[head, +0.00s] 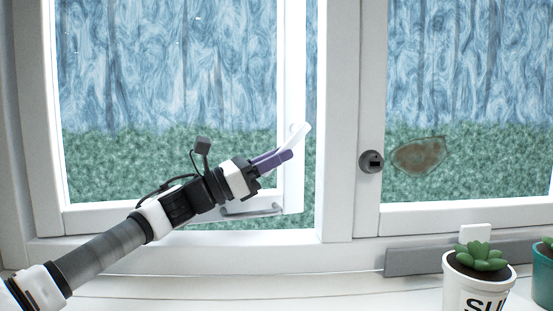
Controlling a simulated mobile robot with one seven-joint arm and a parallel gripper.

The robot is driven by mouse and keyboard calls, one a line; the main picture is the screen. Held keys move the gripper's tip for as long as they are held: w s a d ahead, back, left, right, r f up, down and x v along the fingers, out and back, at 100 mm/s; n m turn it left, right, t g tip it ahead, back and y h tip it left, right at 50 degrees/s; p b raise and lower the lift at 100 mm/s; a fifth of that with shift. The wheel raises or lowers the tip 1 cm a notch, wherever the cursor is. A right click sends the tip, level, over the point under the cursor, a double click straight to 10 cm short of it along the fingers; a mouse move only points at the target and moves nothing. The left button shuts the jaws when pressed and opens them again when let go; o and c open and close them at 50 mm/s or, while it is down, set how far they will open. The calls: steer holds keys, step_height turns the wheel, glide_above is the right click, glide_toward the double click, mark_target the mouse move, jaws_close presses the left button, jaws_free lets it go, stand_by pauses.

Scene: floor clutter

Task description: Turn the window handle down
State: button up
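A white, curved, lever-like piece (299,136) shows at the right stile of the left window sash (290,60), tilted up to the right; it looks like the window handle. My gripper (286,155) reaches in from the lower left, and its purple fingers overlap the lower part of this piece in the head view. I cannot tell whether they touch it or hold it. The fingers lie close together in the picture, and the gap between them is unclear. The handle's base is hidden behind my gripper.
A grey bar (262,211) runs along the sash bottom below my wrist. A round dark fitting (371,161) is on the right frame. A brown leaf-shaped patch (420,154) shows on the right pane. A white succulent pot (466,291) and a green pot (544,284) stand lower right.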

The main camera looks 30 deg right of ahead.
steer(key=shift+o, duration=1.3)
steer(key=shift+f, duration=0.1)
steer(key=shift+w+a+f, duration=0.1)
steer(key=shift+a+f, duration=0.15)
steer(key=shift+a, duration=0.15)
steer(key=w+a+b, duration=0.2)
steer(key=a+b, duration=0.1)
steer(key=a, duration=1)
steer(key=shift+w+a+f, duration=0.25)
steer(key=shift+a+f, duration=0.05)
steer(key=shift+a, duration=0.05)
